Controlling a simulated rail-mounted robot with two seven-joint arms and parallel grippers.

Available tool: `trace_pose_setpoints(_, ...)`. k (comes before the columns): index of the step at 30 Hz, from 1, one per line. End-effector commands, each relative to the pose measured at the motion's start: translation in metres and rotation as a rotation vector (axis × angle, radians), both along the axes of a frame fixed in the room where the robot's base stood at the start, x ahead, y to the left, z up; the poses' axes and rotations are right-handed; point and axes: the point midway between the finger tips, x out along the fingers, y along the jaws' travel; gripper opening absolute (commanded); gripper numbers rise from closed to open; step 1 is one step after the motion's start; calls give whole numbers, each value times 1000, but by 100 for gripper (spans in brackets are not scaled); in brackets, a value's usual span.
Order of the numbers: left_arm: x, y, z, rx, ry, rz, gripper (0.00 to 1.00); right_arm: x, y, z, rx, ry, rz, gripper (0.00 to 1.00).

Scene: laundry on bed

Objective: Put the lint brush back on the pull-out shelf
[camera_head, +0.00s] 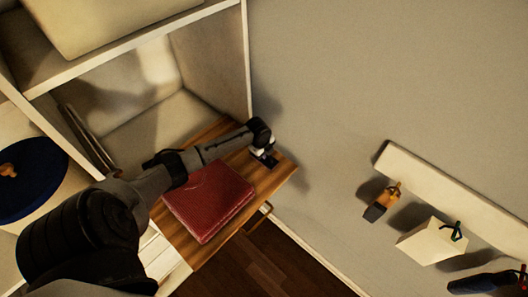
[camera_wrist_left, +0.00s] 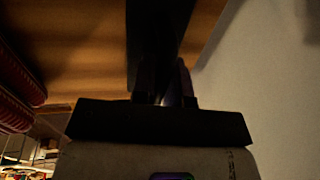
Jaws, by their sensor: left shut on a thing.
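The pull-out shelf (camera_head: 270,182) is a wooden board that sticks out of a pale cabinet in the head view. My left gripper (camera_head: 264,158) is over the shelf's outer far end, beyond a red book. In the left wrist view, my left gripper (camera_wrist_left: 165,88) is shut on a long dark thing, likely the lint brush (camera_wrist_left: 156,40), with the wooden surface behind it. The brush is mostly hidden by the gripper in the head view, and its form is too dark to make out. I cannot tell whether it touches the shelf. My right gripper is out of view.
Cabinet side panels (camera_head: 215,55) and an upper shelf stand close by. A wall rail (camera_head: 455,192) with several hanging items is at right. A round blue thing (camera_head: 32,178) is at left.

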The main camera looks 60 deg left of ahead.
Motion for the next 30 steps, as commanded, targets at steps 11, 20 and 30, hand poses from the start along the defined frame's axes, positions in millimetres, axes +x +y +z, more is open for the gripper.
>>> trace_pose_setpoints(11,0,0,-3,0,0,0,28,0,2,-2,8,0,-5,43)
trace_pose_setpoints(20,0,0,-3,0,0,0,39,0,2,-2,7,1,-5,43)
trace_pose_setpoints(30,-5,-1,28,3,-1,-4,39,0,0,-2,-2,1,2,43)
